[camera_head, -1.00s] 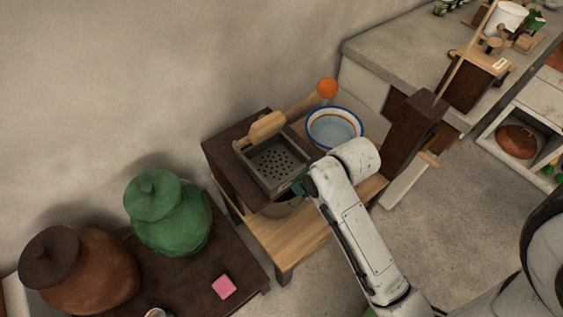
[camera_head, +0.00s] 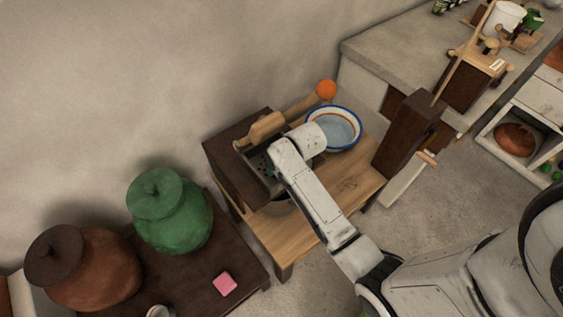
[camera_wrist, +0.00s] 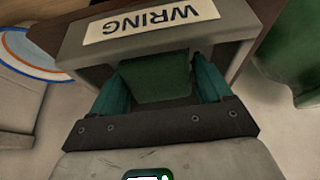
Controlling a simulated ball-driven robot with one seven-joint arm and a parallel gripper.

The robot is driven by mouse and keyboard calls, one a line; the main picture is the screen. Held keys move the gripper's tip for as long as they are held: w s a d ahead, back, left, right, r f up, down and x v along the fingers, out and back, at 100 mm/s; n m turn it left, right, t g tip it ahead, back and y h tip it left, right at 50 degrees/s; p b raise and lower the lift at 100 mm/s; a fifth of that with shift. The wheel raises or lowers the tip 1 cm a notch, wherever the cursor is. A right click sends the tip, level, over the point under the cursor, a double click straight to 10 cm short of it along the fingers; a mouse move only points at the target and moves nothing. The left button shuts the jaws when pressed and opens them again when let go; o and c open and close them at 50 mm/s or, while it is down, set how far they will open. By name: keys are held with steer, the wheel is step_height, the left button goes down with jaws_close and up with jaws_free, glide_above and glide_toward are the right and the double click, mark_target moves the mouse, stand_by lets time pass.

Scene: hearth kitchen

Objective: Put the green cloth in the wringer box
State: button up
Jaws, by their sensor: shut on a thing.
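The wringer box (camera_head: 247,163) is a grey metal tray with a holed floor, on a low wooden stand in the head view. In the wrist view its grey wall (camera_wrist: 112,50) carries an upside-down "WRING" label. The green cloth (camera_wrist: 155,82) is a dark green piece between the teal fingers of my gripper (camera_wrist: 162,82). My gripper is shut on it, close to the labelled wall. In the head view my arm covers the right part of the box and hides the gripper and cloth. I cannot tell whether the cloth is inside the walls.
A wooden lever (camera_head: 262,130) with an orange knob (camera_head: 326,90) lies along the box's back side. A blue-rimmed bowl (camera_head: 338,128) stands to the right. A green jar (camera_head: 170,215), a brown jar (camera_head: 85,270) and a pink block (camera_head: 224,284) are on the dark table.

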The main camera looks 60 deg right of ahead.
steer(key=shift+w+d+r+g+y+p, duration=0.15)
steer(key=shift+w+r+g+y+p, duration=0.15)
steer(key=shift+r+g+p, duration=0.45)
steer(key=shift+f+g, duration=0.35)
steer(key=shift+g, duration=0.4)
steer(key=shift+f, duration=0.85)
steer(key=shift+f, duration=0.1)
steer(key=o, duration=1.2)
step_height(320, 180, up, 12)
steer(key=s, duration=0.2)
steer(key=s+a+f, duration=0.1)
steer(key=s+a, duration=0.3)
steer(key=s, duration=0.2)
steer(key=s+a+f+n, duration=0.1)
steer(key=s+a, duration=0.3)
steer(key=s, duration=0.2)
steer(key=s+a+f+n, duration=0.1)
steer(key=s+a, duration=0.4)
steer(key=s, duration=0.1)
steer(key=shift+s+a+g+y, duration=0.1)
steer(key=shift+g+y, duration=0.2)
